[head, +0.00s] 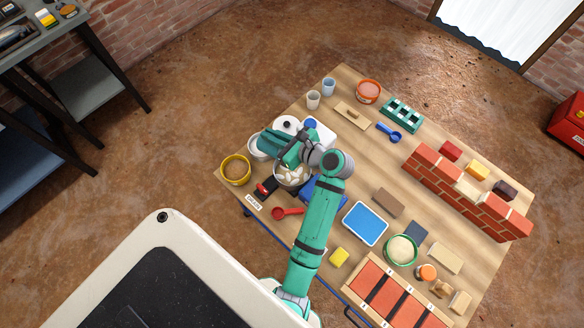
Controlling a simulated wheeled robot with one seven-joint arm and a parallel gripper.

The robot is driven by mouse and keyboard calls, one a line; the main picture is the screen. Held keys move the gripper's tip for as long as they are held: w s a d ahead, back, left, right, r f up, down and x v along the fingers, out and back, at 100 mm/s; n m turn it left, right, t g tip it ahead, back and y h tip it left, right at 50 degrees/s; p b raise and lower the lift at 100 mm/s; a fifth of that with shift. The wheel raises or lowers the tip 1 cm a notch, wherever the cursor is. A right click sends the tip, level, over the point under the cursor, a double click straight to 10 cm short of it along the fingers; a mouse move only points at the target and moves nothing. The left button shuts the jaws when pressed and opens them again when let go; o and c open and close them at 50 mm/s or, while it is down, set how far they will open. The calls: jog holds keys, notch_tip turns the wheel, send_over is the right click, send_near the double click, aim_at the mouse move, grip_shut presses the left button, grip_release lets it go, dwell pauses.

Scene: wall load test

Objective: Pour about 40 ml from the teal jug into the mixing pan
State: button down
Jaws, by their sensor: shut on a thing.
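The teal jug (271,146) is in the head view, near the table's left side. My gripper (292,148) is shut on it and holds it lying far over on its side, above or just behind the mixing pan. The mixing pan (293,181) is a round metal pan with pale, lumpy contents, partly hidden under my gripper and the jug. The jug's mouth and any stream of liquid cannot be made out, nor can the level in the pan.
A yellow bowl (235,170) of brown grains and a white bowl (257,147) stand left of the jug. A red scoop (287,212) lies in front. A blue tray (365,223) and a green bowl (401,249) are to the right. A brick wall (450,185) stands further right.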

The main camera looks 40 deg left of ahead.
jog(key=shift+a+r+h, duration=0.4)
jog(key=shift+a+h, duration=0.3)
jog(key=shift+h, duration=0.1)
jog(key=shift+a+r+h, duration=0.2)
jog(key=shift+a+h, duration=0.45)
jog(key=shift+h, duration=0.45)
jog(key=shift+a+f+h, duration=0.4)
jog(key=shift+f+h, duration=0.3)
jog(key=shift+h, duration=0.3)
jog(key=shift+a, duration=0.1)
jog(key=shift+w+a+f+h, duration=0.1)
jog(key=shift+a+f+h, duration=0.35)
jog(key=shift+a+h, duration=0.4)
jog(key=shift+s+a+f+h, duration=0.1)
jog(key=shift+a+f+h, duration=0.4)
jog(key=shift+h, duration=0.5)
jog(key=shift+w+a+f+h, duration=0.1)
jog(key=shift+a+f+h, duration=0.25)
jog(key=shift+a+h, duration=0.55)
